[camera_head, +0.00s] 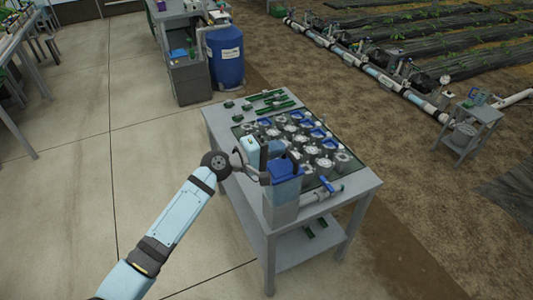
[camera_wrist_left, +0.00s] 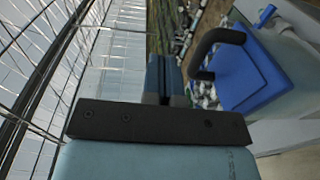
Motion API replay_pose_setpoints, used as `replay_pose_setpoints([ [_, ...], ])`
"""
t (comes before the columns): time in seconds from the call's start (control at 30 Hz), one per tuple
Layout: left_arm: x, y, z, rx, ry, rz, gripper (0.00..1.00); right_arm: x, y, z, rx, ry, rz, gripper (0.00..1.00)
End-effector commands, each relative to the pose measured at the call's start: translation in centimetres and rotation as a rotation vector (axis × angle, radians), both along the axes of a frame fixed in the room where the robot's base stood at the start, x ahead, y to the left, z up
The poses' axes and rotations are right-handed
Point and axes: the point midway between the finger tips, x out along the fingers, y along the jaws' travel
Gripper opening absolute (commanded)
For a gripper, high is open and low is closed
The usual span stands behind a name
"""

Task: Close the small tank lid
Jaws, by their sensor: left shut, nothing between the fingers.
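The small tank (camera_head: 282,215) is a grey box at the near left corner of the table. Its blue lid (camera_head: 286,172) is at the top of the tank. The lid also shows in the left wrist view (camera_wrist_left: 258,82), with a black handle (camera_wrist_left: 205,50) on it. I cannot tell whether the lid sits fully flush on the rim. My left gripper (camera_head: 264,158) is shut and empty, just beside the lid on its left. In the left wrist view its fingers (camera_wrist_left: 165,82) are together, left of the handle and apart from it. My right gripper is not in view.
The grey table (camera_head: 350,195) carries a dark tray of several grey and blue fittings close behind the tank. A pipe with a blue valve handle (camera_head: 326,183) runs along the near edge. Green parts (camera_head: 268,97) lie at the back. Floor left of the table is clear.

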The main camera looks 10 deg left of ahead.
Motion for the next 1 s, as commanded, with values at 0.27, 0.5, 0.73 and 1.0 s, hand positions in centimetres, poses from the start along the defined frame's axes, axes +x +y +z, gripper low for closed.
replay_pose_setpoints([
  [0.27,1.4,-2.0,-0.7,-0.001,0.001,0.000,0.00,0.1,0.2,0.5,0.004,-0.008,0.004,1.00],
  [0.5,2.2,-3.1,-1.4,0.106,0.068,0.000,0.00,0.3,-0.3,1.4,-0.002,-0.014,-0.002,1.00],
  [0.73,2.5,-3.7,-2.2,0.110,0.074,0.001,0.00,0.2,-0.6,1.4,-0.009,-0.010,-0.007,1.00],
  [1.0,2.7,-4.0,-2.6,0.109,0.075,0.000,0.00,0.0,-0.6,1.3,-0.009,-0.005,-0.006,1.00],
])
